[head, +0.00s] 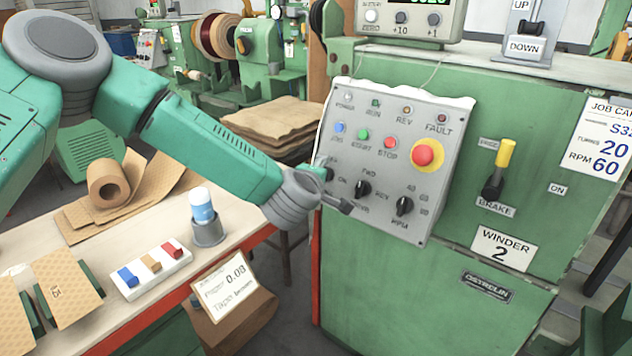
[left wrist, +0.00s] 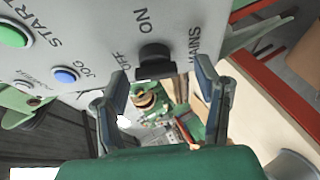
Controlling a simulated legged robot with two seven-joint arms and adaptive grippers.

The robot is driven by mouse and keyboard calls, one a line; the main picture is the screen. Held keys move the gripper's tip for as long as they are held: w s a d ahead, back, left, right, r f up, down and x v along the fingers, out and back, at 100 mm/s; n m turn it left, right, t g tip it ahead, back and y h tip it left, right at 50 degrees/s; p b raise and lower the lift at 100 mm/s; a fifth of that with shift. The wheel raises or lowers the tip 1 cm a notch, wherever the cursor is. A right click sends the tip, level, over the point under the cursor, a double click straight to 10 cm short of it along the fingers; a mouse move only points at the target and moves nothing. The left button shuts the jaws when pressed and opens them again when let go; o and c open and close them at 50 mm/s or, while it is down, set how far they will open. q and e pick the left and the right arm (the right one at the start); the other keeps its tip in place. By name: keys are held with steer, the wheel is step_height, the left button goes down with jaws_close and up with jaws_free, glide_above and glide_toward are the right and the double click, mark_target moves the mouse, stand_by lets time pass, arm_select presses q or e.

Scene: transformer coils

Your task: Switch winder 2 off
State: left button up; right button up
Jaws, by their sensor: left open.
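Winder 2 is the green machine (head: 420,285) with a "WINDER 2" plate (head: 503,250) on its front. Its grey control panel (head: 385,225) carries lamps, push buttons and black rotary switches. In the left wrist view, the black mains switch knob (left wrist: 155,61) sits beside the words OFF, ON and MAINS. Its exact pointing is hard to tell. My left gripper (head: 336,188) is at the panel's left edge, largely covering that switch in the head view. In the left wrist view my left gripper (left wrist: 160,75) is open, its fingers apart on either side of the knob. My right gripper is not in view.
The panel also has a red stop knob (head: 423,153) on yellow and more rotary switches (head: 363,188). A yellow-handled brake lever (head: 505,155) is to the right.

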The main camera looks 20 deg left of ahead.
arm_select(q)
steer(key=v, duration=1.1)
steer(key=shift+s, duration=0.2)
